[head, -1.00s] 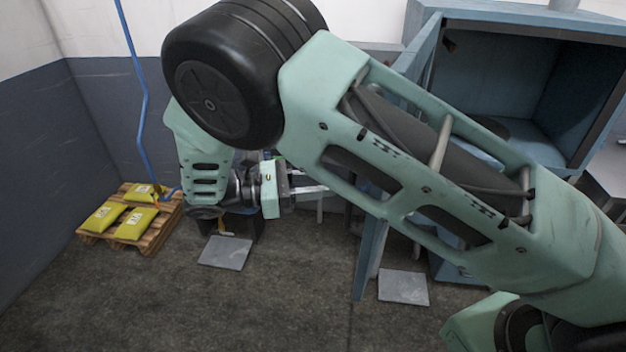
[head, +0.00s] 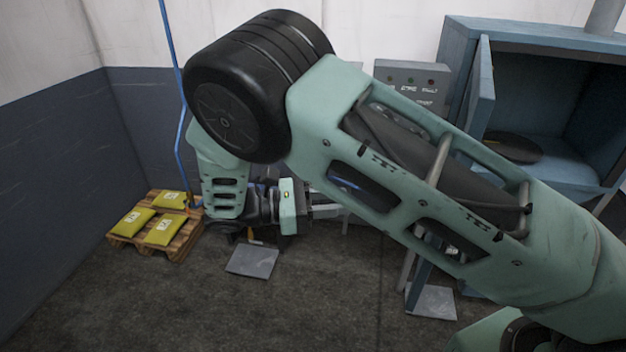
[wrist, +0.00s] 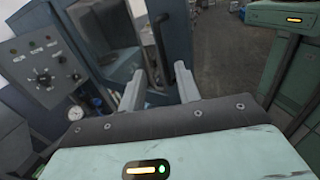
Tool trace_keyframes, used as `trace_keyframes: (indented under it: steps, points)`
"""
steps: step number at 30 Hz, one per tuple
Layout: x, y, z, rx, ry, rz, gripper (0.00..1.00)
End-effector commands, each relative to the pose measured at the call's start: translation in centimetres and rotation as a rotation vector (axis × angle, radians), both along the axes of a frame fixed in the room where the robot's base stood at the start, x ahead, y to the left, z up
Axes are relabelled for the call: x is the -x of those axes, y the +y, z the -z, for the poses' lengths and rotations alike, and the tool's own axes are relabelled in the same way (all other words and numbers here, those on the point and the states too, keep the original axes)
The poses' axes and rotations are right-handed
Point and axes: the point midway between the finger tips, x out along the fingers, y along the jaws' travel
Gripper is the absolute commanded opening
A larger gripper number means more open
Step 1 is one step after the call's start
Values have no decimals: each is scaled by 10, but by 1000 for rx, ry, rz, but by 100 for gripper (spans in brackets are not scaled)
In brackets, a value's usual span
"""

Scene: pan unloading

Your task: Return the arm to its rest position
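My arm stretches across the head view from the lower right, bent at a large black joint. My gripper (head: 326,211) is beyond it, low and left of centre, pointing right and partly hidden by my arm. In the wrist view my gripper (wrist: 160,72) shows two fingers spread apart with nothing between them. It is open and empty.
A blue cabinet (head: 463,60) with its door (head: 484,90) open stands at right, with a dark round flat thing (head: 510,147) inside. A control panel (head: 412,80), also in the wrist view (wrist: 42,68), is beside it. A pallet (head: 178,247) holds yellow bags (head: 164,229).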

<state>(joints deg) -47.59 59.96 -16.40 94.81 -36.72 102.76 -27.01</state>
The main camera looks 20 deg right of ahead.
Motion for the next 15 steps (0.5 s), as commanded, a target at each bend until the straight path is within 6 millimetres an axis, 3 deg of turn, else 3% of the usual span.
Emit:
trace_keyframes:
  steps: [8, 15]
  points:
    - [10, -3, 11, -100, -16, 27, 33]
    - [66, 6, 48, -531, -145, 154, 33]
